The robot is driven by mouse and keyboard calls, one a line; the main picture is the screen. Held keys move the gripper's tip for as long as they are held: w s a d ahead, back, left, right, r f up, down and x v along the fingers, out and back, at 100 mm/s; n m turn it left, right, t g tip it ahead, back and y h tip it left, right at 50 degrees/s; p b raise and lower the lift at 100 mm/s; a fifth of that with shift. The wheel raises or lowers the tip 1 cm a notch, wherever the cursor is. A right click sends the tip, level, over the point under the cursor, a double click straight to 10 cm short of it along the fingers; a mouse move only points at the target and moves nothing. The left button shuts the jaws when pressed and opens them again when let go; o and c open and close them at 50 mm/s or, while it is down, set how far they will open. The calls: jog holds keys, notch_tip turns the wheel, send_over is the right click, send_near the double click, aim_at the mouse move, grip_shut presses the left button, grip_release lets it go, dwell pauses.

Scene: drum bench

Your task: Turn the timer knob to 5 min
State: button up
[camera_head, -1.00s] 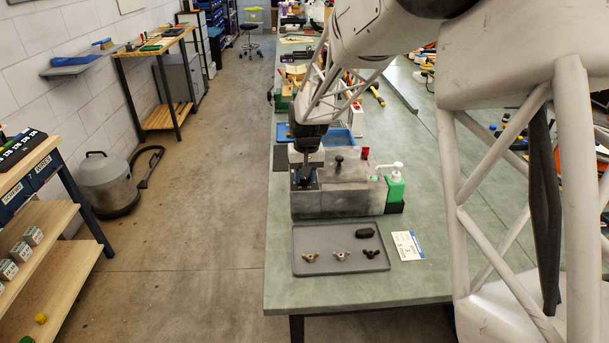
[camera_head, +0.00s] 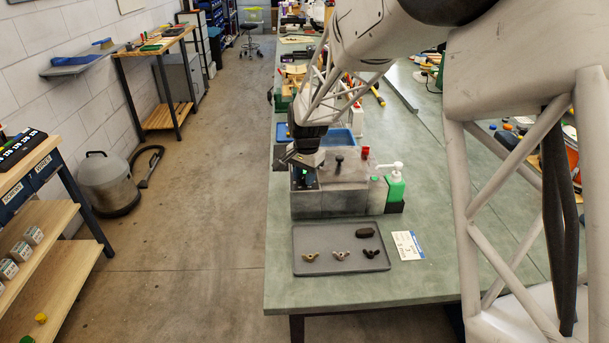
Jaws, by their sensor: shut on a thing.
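The grey drum machine (camera_head: 335,202) stands on the green bench, with a dark control panel (camera_head: 305,183) at its left end. A small green spot shows on the panel. My gripper (camera_head: 296,165) is at this panel, pointing down, its body turned at a slant. It is shut on the timer knob, which is too small and too covered by the fingers to make out. The dial marks and the knob's setting cannot be read from here.
A black knob (camera_head: 339,163) stands on the machine's lid, and a red part (camera_head: 365,152) behind it. A green bottle with white pump (camera_head: 395,187) is at its right. A grey tray (camera_head: 312,235) with several small parts and a white card (camera_head: 407,245) lie in front.

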dwell(0.4)
jog(key=o, duration=0.9)
jog(key=shift+o, duration=0.2)
jog(key=shift+r, duration=0.1)
jog(key=shift+s+d+r, duration=0.1)
jog(key=shift+d+r, duration=0.05)
jog(key=shift+r, duration=3.7)
